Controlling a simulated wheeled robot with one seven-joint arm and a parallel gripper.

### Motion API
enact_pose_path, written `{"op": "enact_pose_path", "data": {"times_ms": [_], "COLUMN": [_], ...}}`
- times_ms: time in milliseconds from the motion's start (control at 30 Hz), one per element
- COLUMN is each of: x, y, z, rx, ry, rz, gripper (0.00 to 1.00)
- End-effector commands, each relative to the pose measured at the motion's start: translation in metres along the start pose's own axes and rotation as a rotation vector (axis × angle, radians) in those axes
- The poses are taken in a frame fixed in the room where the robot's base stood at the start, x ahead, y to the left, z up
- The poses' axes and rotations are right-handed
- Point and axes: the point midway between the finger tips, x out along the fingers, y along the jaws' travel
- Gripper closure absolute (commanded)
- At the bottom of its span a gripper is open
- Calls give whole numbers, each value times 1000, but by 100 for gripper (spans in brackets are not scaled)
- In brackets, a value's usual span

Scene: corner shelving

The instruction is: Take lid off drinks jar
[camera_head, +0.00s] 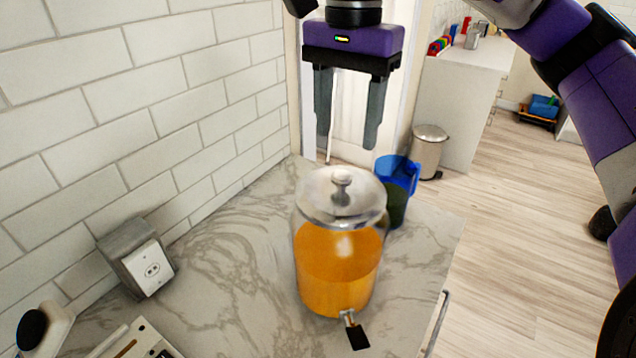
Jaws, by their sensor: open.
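The drinks jar (338,270) is a clear jar of orange drink with a tap at its lower front. It stands upright on the marble counter. Its clear lid (318,205) sits on top, with a round knob (341,186) in the middle. My gripper (347,142) hangs above the lid, pointing down, with its two fingers apart and nothing between them. In the picture, the fingertips end a little above the knob. The exact gap in depth cannot be told.
A blue cup (398,172) and a dark green cup (396,207) stand just behind the jar on the right. A white tiled wall (140,110) and a socket box (140,262) are on the left.

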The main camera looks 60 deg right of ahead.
Motion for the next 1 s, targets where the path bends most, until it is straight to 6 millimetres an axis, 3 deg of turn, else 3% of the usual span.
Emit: {"op": "enact_pose_path", "data": {"times_ms": [367,633,933,1000], "x": [34,71,77,77], "y": [1,0,-1,-1], "z": [-1,-2,-2,-2], "rx": [4,2,2,2], "ry": [2,1,2,2], "rz": [6,5,2,2], "gripper": [45,45,45,55]}}
